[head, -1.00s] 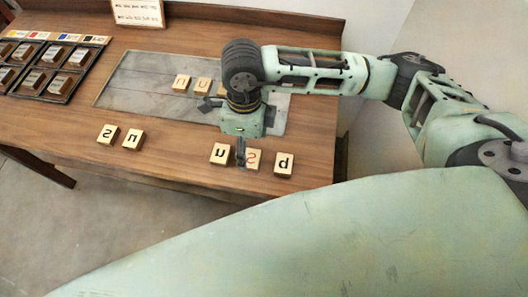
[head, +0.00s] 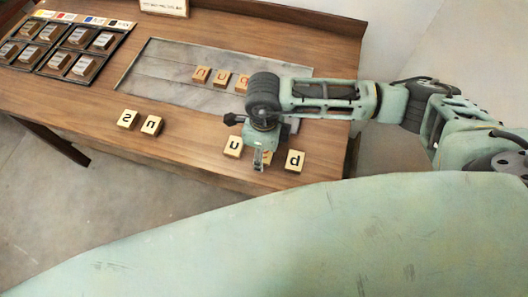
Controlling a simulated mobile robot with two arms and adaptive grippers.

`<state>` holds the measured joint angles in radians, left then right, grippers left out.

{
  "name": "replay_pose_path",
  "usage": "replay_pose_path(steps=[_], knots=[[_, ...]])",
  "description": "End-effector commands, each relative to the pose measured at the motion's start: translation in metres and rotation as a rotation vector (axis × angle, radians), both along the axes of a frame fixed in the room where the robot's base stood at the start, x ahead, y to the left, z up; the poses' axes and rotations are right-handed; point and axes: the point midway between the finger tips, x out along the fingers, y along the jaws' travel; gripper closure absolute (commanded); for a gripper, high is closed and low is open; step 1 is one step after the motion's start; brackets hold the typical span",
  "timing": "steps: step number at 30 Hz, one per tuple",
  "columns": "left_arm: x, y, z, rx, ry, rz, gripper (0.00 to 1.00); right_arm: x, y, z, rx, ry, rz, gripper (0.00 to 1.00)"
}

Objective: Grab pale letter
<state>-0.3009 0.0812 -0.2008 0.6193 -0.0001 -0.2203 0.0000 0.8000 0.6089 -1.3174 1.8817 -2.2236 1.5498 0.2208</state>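Pale letter blocks lie along the front of the table in the head view. An "s" block (head: 127,119) and an "n" block (head: 151,125) are at the left. A "u" block (head: 233,146) and a "d" block (head: 295,161) are at the right. Between these two, another pale block is mostly hidden behind my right gripper (head: 260,160). The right gripper points down at that hidden block, just right of the "u". Whether its fingers are open or touch the block I cannot tell. My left gripper is not in view.
A grey slab (head: 165,72) set in the table holds browner letter blocks (head: 202,74), partly covered by my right arm. A dark rack (head: 62,50) of stamps with colour swatches stands at the left. A framed sign (head: 165,7) is at the back.

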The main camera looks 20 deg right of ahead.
Motion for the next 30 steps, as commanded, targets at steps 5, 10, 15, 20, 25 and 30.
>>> replay_pose_path(steps=[5, 10, 15, 20, 25, 30], knots=[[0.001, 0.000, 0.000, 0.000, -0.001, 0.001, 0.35, 0.000, 0.000, 0.000, 0.000, 0.000, 0.000, 0.51], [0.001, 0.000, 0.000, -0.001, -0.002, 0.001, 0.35, 0.000, 0.000, 0.000, 0.000, 0.000, 0.000, 0.65], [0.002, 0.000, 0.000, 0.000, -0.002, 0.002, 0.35, 0.000, 0.000, 0.001, 0.000, 0.000, 0.000, 0.78], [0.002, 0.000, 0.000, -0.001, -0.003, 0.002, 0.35, 0.000, 0.000, 0.001, 0.000, 0.000, 0.000, 0.78], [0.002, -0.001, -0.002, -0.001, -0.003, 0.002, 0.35, 0.001, 0.000, 0.005, 0.002, -0.001, -0.001, 0.78], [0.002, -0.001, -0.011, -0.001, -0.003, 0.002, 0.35, 0.002, 0.000, 0.024, 0.002, -0.005, 0.002, 0.78]])
